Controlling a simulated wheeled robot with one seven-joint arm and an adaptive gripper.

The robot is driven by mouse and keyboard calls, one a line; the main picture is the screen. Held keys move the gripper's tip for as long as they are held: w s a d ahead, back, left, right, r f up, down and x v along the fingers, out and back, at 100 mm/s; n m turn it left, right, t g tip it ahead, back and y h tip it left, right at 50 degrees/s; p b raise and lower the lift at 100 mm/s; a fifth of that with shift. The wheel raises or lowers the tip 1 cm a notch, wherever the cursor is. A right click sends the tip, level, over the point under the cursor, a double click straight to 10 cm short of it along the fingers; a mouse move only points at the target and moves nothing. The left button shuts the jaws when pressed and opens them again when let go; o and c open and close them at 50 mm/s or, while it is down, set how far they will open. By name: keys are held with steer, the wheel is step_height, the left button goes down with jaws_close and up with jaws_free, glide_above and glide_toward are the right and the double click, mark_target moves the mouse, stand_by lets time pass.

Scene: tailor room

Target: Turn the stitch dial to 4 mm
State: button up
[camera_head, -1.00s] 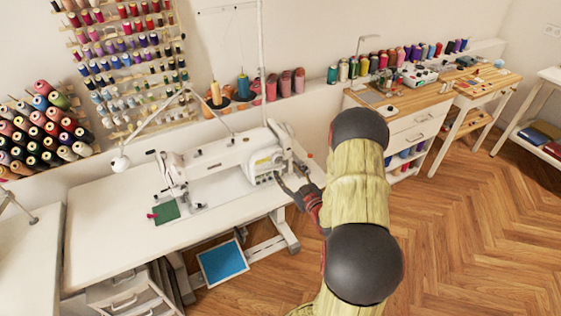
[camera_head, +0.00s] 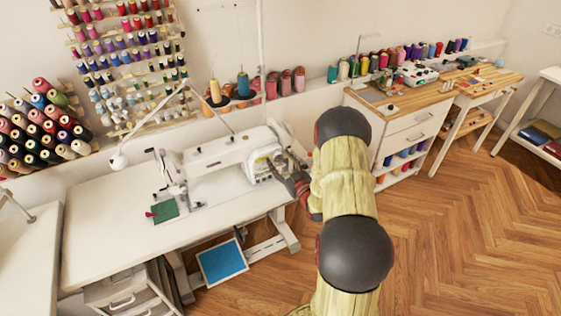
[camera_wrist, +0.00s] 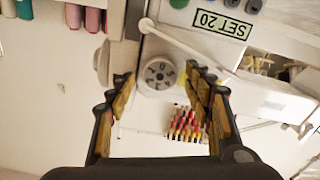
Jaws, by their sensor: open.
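The white sewing machine (camera_head: 215,152) stands on the white table in the head view. In the wrist view, a round pale dial (camera_wrist: 160,75) with dark marks on its face sits on the machine body. My gripper (camera_wrist: 158,80) is open, with one finger on each side of the dial in the picture. Whether the fingers touch it, I cannot tell. The dial's numbers are too small to read. In the head view my gripper (camera_head: 277,165) is at the machine's right end, and the dial cannot be made out there.
A thin white rod (camera_wrist: 190,46) runs close to the right finger. The white table (camera_head: 110,225) has bare room at its left. Thread cones stand behind the machine.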

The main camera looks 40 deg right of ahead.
steer(key=shift+c, duration=0.8)
steer(key=c, duration=1)
steer(key=m, duration=0.5)
steer(key=shift+d+m, duration=0.1)
steer(key=shift+m, duration=0.3)
steer(key=m, duration=0.5)
steer(key=shift+d+m+p, duration=0.15)
steer(key=shift+m+p, duration=0.15)
steer(key=shift+m, duration=0.1)
steer(key=o, duration=1.1)
steer(key=shift+o, duration=0.3)
